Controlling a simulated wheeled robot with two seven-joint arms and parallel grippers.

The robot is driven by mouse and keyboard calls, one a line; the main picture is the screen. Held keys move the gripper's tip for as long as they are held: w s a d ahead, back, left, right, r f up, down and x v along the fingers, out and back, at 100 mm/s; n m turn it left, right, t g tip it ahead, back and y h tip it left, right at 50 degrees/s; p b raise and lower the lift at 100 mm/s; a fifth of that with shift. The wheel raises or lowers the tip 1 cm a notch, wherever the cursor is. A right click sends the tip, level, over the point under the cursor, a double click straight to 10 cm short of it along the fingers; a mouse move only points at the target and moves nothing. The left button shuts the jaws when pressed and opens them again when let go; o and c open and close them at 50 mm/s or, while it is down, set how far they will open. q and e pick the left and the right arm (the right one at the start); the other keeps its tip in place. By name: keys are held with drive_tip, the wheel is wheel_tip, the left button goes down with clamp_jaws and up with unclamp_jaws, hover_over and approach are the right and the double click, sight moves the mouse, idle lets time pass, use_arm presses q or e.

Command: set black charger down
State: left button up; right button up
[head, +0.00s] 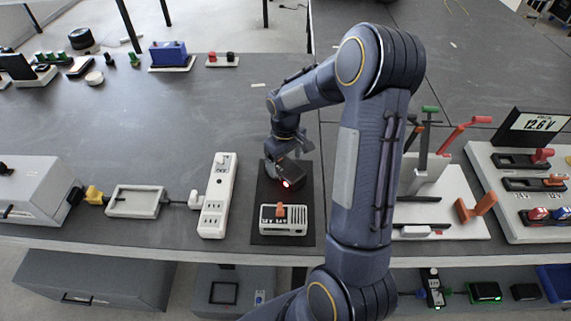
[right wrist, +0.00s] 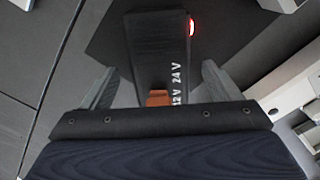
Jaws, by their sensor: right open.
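The black charger (head: 291,177) lies on the upper half of a dark mat (head: 262,202) on the table, with a red light glowing at one end. In the right wrist view the charger (right wrist: 158,50) shows "12 V" and "24 V" lettering and an orange switch. My left gripper is out of view.
A white charger with an orange switch (head: 283,219) sits on the mat's front part. A white power strip (head: 218,195) and a grey tray (head: 136,202) stand left. A white board with upright levers (head: 460,205) is right, behind my arm. The table's middle left is clear.

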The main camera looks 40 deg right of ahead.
sight(285, 166)
wheel_tip(285, 166, up, 10)
drive_tip(key=f, duration=0.1)
drive_tip(key=s+a+r+m+t+y, duration=0.1)
drive_tip(key=s+a+r+t+y, duration=0.1)
drive_tip(key=s+a, duration=0.6)
drive_tip(key=s+a+r+m+t+y, duration=0.1)
drive_tip(key=s+a+r+t, duration=0.2)
drive_tip(key=s+a, duration=0.5)
drive_tip(key=s+r, duration=0.1)
drive_tip(key=s, duration=0.3)
drive_tip(key=shift+s+a+r+m+t+y, duration=0.15)
drive_tip(key=shift+r+m+t+y, duration=0.15)
drive_tip(key=shift+r+m+y, duration=0.1)
